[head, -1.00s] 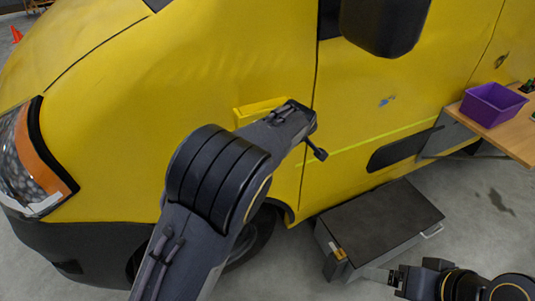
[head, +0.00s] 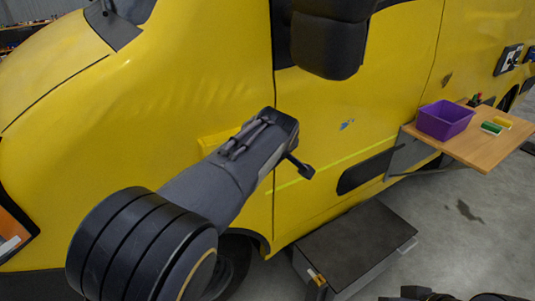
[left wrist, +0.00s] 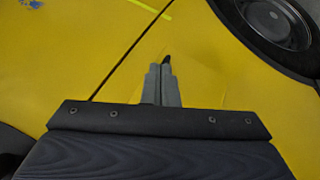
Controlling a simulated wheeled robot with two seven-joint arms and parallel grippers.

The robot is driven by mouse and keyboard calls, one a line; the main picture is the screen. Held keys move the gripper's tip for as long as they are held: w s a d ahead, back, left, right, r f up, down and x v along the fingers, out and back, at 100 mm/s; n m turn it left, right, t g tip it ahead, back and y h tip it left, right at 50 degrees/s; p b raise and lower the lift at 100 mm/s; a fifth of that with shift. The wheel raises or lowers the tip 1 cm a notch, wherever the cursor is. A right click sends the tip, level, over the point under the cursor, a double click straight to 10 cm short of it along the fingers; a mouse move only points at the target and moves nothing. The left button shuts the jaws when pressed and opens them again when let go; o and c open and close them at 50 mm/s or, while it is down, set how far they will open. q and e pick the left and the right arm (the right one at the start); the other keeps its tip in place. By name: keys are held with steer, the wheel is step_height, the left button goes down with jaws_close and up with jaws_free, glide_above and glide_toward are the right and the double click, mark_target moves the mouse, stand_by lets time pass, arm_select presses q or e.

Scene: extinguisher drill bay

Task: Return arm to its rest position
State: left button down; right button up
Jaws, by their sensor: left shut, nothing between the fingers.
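My left arm reaches up from the lower left in the head view, in front of the yellow van (head: 360,70). Its end is beside the van's door seam, and a small dark piece sticks out there to the right. In the left wrist view my left gripper (left wrist: 166,64) has its grey fingers together, with nothing between them. Yellow bodywork lies behind the fingertips; I cannot tell the gap. Dark parts of my right arm show at the bottom edge of the head view; its fingers are not seen.
A grey step box (head: 355,245) stands on the floor by the van. A wooden shelf (head: 465,148) at right bears a purple bin (head: 445,120) and small green and yellow items. A black mirror (head: 330,40) hangs above my left arm. Open floor lies right of the step.

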arm_select(q)
steer(key=s+a+f+m+g+h, duration=0.1)
steer(key=s+a+h, duration=0.1)
steer(key=s+a, duration=0.7)
steer(key=s+a+f+g+h, duration=0.15)
steer(key=s+a, duration=0.25)
steer(key=a, duration=0.8)
steer(key=s+a+f+m, duration=0.2)
steer(key=s, duration=0.9)
steer(key=s+a+f+m, duration=0.2)
steer(key=s+m, duration=0.1)
steer(key=s, duration=0.8)
steer(key=shift+f+m+t, duration=0.15)
steer(key=shift+m+t, duration=0.15)
steer(key=shift+t, duration=0.05)
